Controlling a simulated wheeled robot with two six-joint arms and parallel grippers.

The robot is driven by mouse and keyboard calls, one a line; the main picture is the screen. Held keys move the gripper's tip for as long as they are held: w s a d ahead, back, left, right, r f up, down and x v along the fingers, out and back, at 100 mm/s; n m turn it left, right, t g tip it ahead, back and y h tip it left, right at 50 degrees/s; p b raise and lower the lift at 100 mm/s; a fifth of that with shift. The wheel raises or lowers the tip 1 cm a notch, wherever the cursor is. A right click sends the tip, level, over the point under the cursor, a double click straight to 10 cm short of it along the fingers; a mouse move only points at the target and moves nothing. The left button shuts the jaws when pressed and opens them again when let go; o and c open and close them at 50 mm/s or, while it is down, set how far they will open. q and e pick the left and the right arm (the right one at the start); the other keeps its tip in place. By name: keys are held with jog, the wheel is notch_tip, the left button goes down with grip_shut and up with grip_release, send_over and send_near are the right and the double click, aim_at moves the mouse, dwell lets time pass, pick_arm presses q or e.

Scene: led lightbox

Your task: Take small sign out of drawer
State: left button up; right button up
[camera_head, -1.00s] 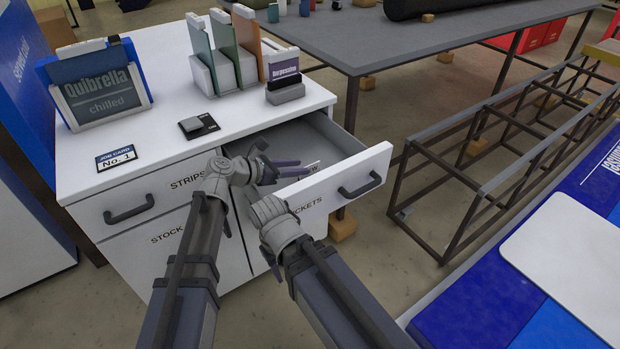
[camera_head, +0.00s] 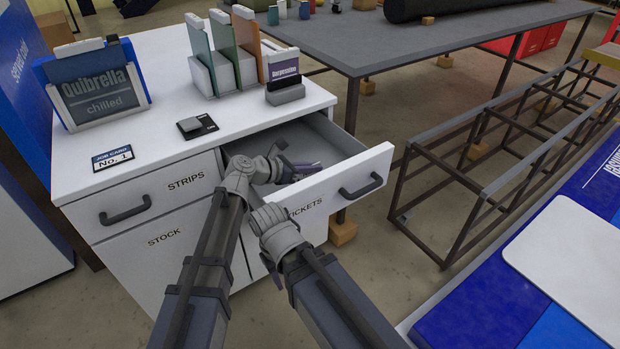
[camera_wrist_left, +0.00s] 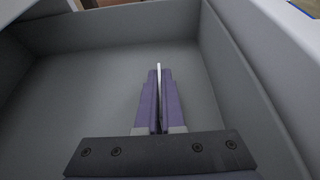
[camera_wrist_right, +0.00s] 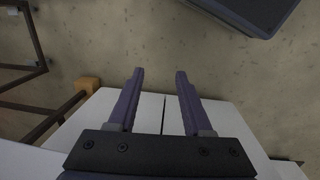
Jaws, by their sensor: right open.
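The drawer (camera_head: 345,170) labelled TICKETS is pulled open; its grey floor and walls fill the left wrist view. My left gripper (camera_head: 306,167) reaches down inside it. In the left wrist view its purple fingers (camera_wrist_left: 160,78) are nearly together on a thin white edge, the small sign (camera_wrist_left: 159,68) seen edge-on. The sign's face is hidden there, and in the head view the gripper mostly covers it.
The white cabinet top (camera_head: 150,80) holds a Quibrella sign (camera_head: 95,85), a small Burpessine sign (camera_head: 284,72), upright panels in a rack (camera_head: 225,70) and a job card (camera_head: 113,157). A grey table (camera_head: 450,45) and a metal frame (camera_head: 480,170) stand to the right.

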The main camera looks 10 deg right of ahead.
pick_arm(q)
jog(key=shift+r, duration=0.1)
grip_shut()
notch_tip(320, 180, up, 10)
jog(key=p, duration=1)
jog(key=shift+r, duration=0.1)
